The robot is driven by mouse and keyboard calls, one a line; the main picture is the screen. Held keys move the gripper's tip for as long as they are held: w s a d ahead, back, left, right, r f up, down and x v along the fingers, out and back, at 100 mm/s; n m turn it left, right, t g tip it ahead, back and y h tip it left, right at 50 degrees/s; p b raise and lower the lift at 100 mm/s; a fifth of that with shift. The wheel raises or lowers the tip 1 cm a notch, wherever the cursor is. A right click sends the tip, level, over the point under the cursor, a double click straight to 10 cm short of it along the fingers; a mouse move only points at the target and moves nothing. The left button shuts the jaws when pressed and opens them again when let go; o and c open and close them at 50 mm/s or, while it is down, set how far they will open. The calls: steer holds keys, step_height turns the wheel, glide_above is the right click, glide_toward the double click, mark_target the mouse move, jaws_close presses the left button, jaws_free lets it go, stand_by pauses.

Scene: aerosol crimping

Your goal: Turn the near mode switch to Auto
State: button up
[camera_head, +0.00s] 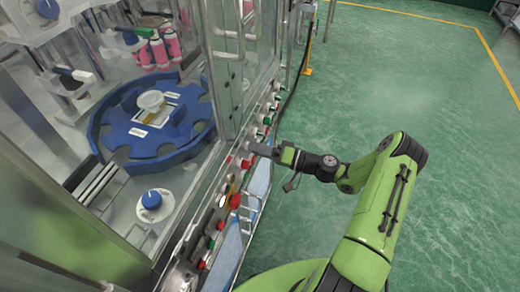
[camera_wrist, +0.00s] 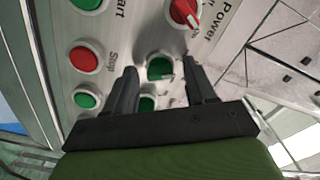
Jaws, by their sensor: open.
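In the wrist view my gripper (camera_wrist: 163,74) is open, with one dark finger on each side of a round green control (camera_wrist: 160,67) on the metal panel. This control looks like a turning knob, and its label and pointer position cannot be read. I cannot tell whether the fingers touch it. In the head view my gripper (camera_head: 258,150) reaches left to the control strip on the machine's front. No label reading mode or Auto is legible in either view.
A red Power knob (camera_wrist: 184,12) sits above the green control. A red Stop button (camera_wrist: 84,58) and green buttons (camera_wrist: 87,99) are to its left. In the head view a blue rotary table (camera_head: 108,134) stands behind clear panels. The green floor (camera_head: 400,70) at right is open.

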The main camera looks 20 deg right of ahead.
jaws_close()
stand_by(0.3)
steer(key=m+p, duration=0.2)
steer(key=m, duration=1)
steer(key=shift+f, duration=0.1)
stand_by(0.6)
jaws_free()
